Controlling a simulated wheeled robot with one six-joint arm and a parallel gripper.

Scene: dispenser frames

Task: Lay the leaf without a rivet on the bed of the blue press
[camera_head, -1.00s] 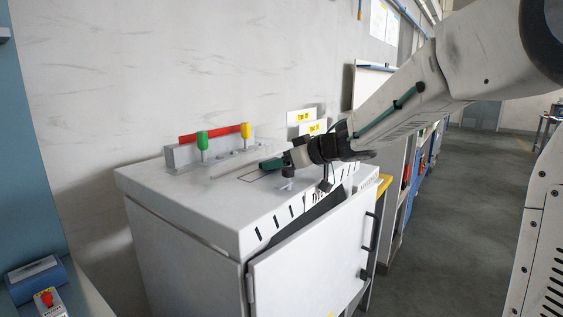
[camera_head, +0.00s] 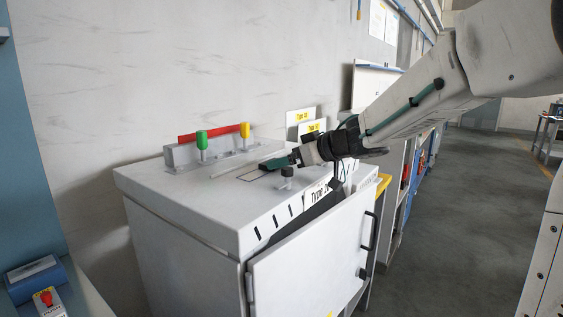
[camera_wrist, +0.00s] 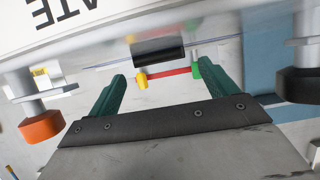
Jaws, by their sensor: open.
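My gripper (camera_head: 276,162) has green fingers and hangs just over the top of a white cabinet (camera_head: 190,205), near a dark outlined rectangle (camera_head: 250,174). In the wrist view my gripper (camera_wrist: 162,85) is open, and no leaf shows between its fingers. A black cylindrical part (camera_wrist: 158,51) shows beyond and between the fingertips. I cannot make out a leaf or a rivet in either view. A blue box (camera_head: 34,277) stands at the lower left; I cannot tell whether it is the blue press.
A red bar (camera_head: 212,135) with a green knob (camera_head: 202,141) and a yellow knob (camera_head: 245,131) stands at the cabinet's back. A short dark-topped post (camera_head: 287,173) stands near my gripper. The cabinet door (camera_head: 310,255) is ajar. Floor (camera_head: 455,220) is clear at right.

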